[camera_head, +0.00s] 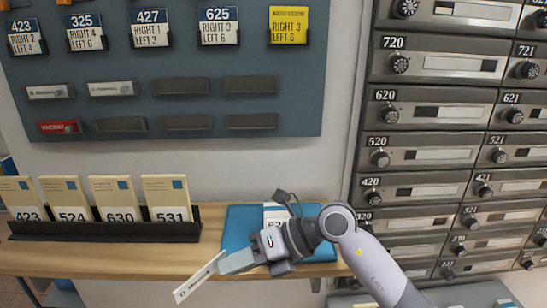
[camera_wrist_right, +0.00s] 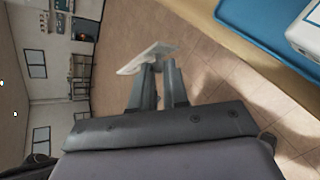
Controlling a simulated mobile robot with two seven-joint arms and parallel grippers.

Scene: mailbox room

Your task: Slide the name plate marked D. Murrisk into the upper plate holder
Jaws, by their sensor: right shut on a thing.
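My right gripper (camera_head: 226,265) is shut on a white name plate (camera_head: 197,280) in front of the shelf's front edge. The plate slants down to the left; its small dark lettering is too small to read surely. In the right wrist view, the plate (camera_wrist_right: 147,58) sits between the fingertips of the gripper (camera_wrist_right: 158,70). The blue-grey board holds two rows of plate holders. The upper row has two white plates at left, one (camera_head: 111,89) being the second, then empty holders (camera_head: 180,86) and (camera_head: 251,85). The lower row has a red plate (camera_head: 59,127) at left. My left gripper is out of view.
A wooden shelf (camera_head: 120,258) runs below the board. It bears a black rack (camera_head: 105,231) of numbered cards and a blue folder (camera_head: 240,226) partly behind my right gripper. Numbered mailboxes (camera_head: 430,110) fill the right side. Number cards (camera_head: 150,27) hang along the board's top.

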